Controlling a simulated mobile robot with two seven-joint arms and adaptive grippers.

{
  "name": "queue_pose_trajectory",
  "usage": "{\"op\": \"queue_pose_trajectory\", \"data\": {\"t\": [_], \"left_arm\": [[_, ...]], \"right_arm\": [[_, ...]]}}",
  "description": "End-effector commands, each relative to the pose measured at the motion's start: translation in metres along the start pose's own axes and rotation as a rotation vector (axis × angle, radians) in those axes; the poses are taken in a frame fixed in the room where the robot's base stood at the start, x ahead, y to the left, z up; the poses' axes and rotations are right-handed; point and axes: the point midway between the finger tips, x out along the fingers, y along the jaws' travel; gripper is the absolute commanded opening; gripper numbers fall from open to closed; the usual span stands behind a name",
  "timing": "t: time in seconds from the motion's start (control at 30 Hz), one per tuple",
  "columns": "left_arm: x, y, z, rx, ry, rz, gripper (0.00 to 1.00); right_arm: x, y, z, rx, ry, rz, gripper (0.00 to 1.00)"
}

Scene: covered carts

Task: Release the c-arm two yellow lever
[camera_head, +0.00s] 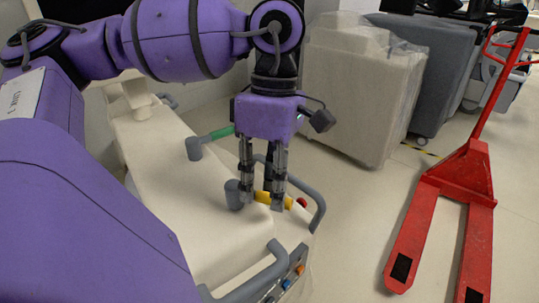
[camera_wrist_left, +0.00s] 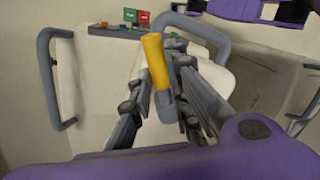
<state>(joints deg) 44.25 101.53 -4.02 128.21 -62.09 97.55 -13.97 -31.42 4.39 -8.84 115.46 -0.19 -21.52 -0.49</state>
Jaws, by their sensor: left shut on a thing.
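The yellow lever (camera_head: 262,197) sticks out sideways from a grey round pivot (camera_head: 234,195) on the cream cart-like machine (camera_head: 165,160). My left gripper (camera_head: 262,206) reaches down from above and is shut on the yellow lever, with a finger on each side of it. In the left wrist view, the yellow lever (camera_wrist_left: 155,60) lies between the two fingers of the left gripper (camera_wrist_left: 158,62), and its grey base runs back toward the palm. The fingers hide part of the lever in the head view. My right gripper is not in view.
A green lever (camera_head: 222,132) on a grey pivot sits farther back on the machine. Grey handles (camera_head: 318,190) and a panel with colored buttons (camera_head: 290,275) are at its near end. A plastic-covered cart (camera_head: 350,90) stands behind. A red pallet jack (camera_head: 465,175) stands right; floor between is clear.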

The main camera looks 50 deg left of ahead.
Motion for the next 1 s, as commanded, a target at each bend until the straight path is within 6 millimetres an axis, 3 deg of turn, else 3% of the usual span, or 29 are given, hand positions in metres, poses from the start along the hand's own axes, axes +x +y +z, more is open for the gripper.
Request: {"op": "queue_pose_trajectory", "data": {"t": [0.67,0.7,0.8,1.0], "left_arm": [[-0.0008,-0.0033,0.0005,0.06,0.01,0.003,0.0],[-0.0008,-0.0033,0.0004,0.06,0.01,0.003,0.22],[-0.0005,-0.0033,0.0004,0.059,0.01,0.003,0.35],[0.0,-0.0033,0.0003,0.057,0.01,0.001,0.35]], "right_arm": [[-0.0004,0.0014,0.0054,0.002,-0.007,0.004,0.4],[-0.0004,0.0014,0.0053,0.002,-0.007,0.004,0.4],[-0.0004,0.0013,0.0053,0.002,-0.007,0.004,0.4],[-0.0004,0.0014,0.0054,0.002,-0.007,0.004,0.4]]}}
